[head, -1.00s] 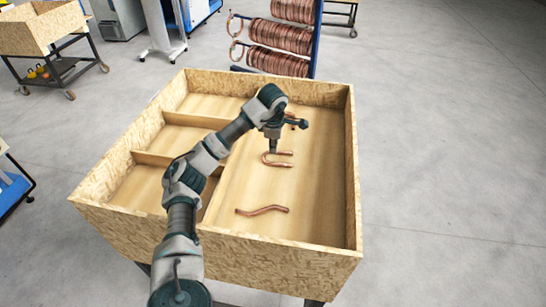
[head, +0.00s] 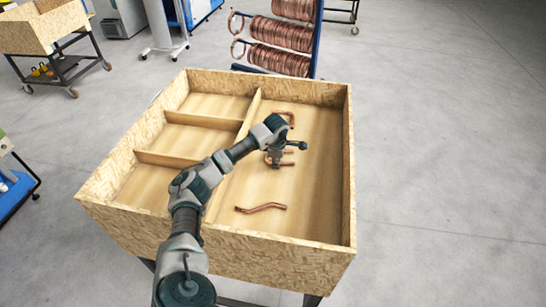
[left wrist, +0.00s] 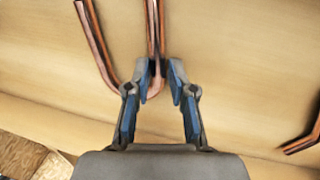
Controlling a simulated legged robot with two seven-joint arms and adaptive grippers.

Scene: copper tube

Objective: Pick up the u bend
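The copper u bend (head: 288,154) lies on the floor of the right, long compartment of the wooden box, partly hidden by my left gripper in the head view. In the left wrist view, the u bend (left wrist: 97,45) has its two legs running to the top edge and its curve near my fingers. My left gripper (left wrist: 160,70) is pointed down at it, with its fingertips a little apart on either side of the right leg, near the curve. I see no firm grip on the tube. My right gripper is not in view.
In the same compartment, a wavy copper tube (head: 260,208) lies nearer and another bent tube (head: 287,114) farther back. Dividers (head: 180,161) split the left side of the box (head: 220,255). A rack of copper coils (head: 280,34) stands behind.

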